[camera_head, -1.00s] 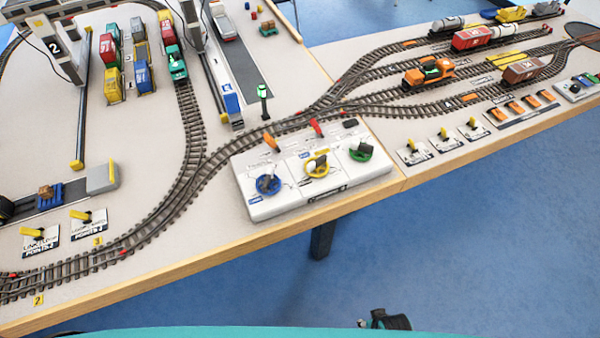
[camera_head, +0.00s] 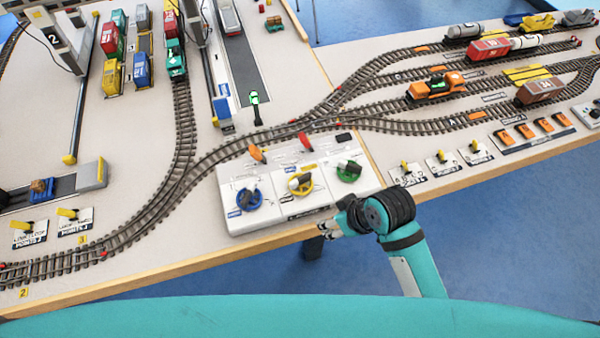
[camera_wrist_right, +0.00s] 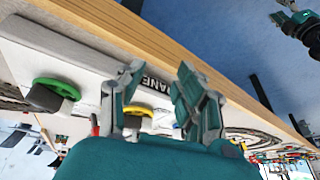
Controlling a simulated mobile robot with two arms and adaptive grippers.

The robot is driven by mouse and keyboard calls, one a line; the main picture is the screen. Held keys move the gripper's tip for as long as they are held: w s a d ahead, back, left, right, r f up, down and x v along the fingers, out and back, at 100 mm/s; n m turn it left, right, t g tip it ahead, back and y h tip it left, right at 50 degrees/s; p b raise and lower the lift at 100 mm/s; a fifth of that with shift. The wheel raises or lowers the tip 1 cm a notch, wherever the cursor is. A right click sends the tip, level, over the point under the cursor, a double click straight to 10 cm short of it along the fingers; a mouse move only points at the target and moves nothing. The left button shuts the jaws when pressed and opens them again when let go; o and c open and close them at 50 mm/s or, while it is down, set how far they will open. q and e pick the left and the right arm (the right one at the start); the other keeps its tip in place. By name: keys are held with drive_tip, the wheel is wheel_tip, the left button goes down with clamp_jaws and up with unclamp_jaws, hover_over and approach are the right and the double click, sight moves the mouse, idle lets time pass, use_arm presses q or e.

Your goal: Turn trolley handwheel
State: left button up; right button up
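A white control panel (camera_head: 228,217) stands at the table's front edge with a blue handwheel (camera_head: 249,199), a yellow handwheel (camera_head: 301,184) and a green handwheel (camera_head: 349,173). I cannot read which is labelled trolley. My right gripper (camera_head: 333,226) is just in front of the panel's front edge, below the yellow and green wheels, touching no wheel. In the right wrist view my right gripper (camera_wrist_right: 160,70) is open and empty. That view also shows the green wheel (camera_wrist_right: 59,88) and part of the yellow wheel (camera_wrist_right: 138,111) behind the fingers. My left gripper (camera_wrist_right: 282,12) is at its upper right corner, too small to judge.
An orange lever (camera_head: 257,153) and a red lever (camera_head: 305,142) stand behind the wheels. Model track (camera_head: 215,157) runs close behind the panel. Yellow point levers (camera_head: 440,157) stand to its right. The wooden table edge (camera_head: 190,261) lies below the panel.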

drive_tip(key=w+a+r+n+y, duration=0.1)
drive_tip(key=w+a+r+n, duration=0.35)
drive_tip(key=a, duration=0.25)
wheel_tip(320, 180, up, 15)
drive_tip(key=n+g+h, duration=0.3)
drive_tip(key=n+h, duration=0.2)
drive_tip(key=n, duration=0.8)
hover_over(301, 178)
use_arm(q)
drive_tip(key=r, duration=0.1)
drive_tip(key=p, duration=0.1)
drive_tip(key=w+r+p, duration=0.1)
drive_tip(key=shift+d+r, duration=0.3)
drive_tip(key=shift+d, duration=0.05)
use_arm(e)
drive_tip(key=shift+m, duration=0.25)
wheel_tip(301, 178, down, 18)
drive_tip(key=shift+r, duration=0.25)
clamp_jaws()
